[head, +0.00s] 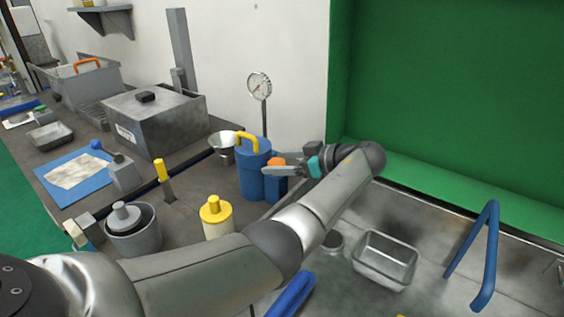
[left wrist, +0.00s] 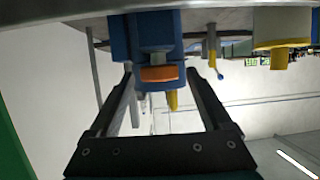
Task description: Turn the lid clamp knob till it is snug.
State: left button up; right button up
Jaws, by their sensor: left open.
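The lid clamp knob looks to be the orange piece (head: 278,162) on the front of a blue canister (head: 252,178) with a yellow handle (head: 246,140). My left gripper (head: 268,170) reaches it from the right and is open. In the left wrist view, which is upside down, the orange knob (left wrist: 160,74) lies between the two spread fingers of the left gripper (left wrist: 165,80), with a gap visible on each side. A grey piece joins the knob to the blue body (left wrist: 145,30). I cannot tell whether a finger touches it. My right gripper is out of view.
A dial gauge (head: 259,87) stands behind the canister. A metal bowl (head: 223,146), a yellow-topped cylinder (head: 216,218) and a grey pot (head: 134,234) stand to the left. A metal tray (head: 384,260) and a blue bar handle (head: 480,255) are at right.

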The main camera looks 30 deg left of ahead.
pick_arm(q)
grip_shut()
jog(key=m+t+p, duration=0.1)
jog(key=p, duration=0.1)
jog(key=m+t+p, duration=0.1)
jog(key=p, duration=0.1)
jog(key=m+t+p, duration=0.1)
jog(key=t+p, duration=0.1)
jog(key=shift+s+r+m, duration=0.25)
jog(key=shift+s+m, duration=0.05)
jog(key=m+t+h+p, duration=0.1)
jog(key=m+t+p, duration=0.1)
jog(key=shift+s+a+f+h+p, duration=0.1)
jog(key=shift+h+p, duration=0.2)
jog(key=shift+p, duration=0.05)
jog(key=shift+s+a+f+m+t+h+p, duration=0.1)
jog(key=shift+m+t+h+p, duration=0.5)
jog(key=shift+m+t, duration=0.35)
jog(key=shift+t, duration=0.35)
grip_release()
